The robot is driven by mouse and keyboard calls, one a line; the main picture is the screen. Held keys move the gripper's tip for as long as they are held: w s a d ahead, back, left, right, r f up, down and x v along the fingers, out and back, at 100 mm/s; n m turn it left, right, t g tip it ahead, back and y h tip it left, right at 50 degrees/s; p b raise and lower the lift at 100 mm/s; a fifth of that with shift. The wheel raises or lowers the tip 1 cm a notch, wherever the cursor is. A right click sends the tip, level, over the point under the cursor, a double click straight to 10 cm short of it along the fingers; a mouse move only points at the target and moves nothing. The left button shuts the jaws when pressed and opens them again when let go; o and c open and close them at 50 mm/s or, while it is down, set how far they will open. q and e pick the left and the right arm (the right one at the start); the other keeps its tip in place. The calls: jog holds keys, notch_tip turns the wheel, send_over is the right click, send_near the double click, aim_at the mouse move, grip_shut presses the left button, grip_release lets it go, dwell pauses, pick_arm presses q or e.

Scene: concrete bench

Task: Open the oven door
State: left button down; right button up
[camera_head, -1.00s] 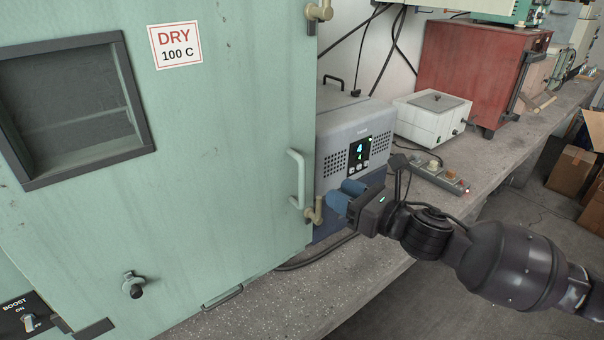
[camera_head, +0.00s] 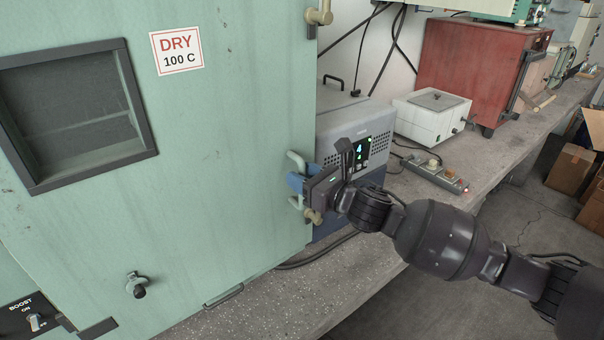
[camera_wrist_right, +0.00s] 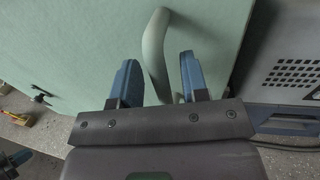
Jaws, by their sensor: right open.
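The oven door (camera_head: 230,150) is a large pale green panel, and it stands shut in the head view. Its upright green handle (camera_head: 292,160) is near the door's right edge, partly hidden by my right gripper (camera_head: 299,180). In the right wrist view the handle (camera_wrist_right: 155,50) runs down between the two blue fingers of my right gripper (camera_wrist_right: 158,80). The fingers are apart, one on each side of the handle, and are not closed on it. My left gripper does not show in the head view.
Brass-coloured latches (camera_head: 319,14) sit at the door's right edge. A grey device (camera_head: 345,130) stands close to the right of the oven. A white box (camera_head: 432,112) and a power strip (camera_head: 432,172) lie farther along the bench (camera_head: 500,150).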

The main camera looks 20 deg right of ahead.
jog(key=shift+w, duration=0.15)
grip_shut()
dwell(0.5)
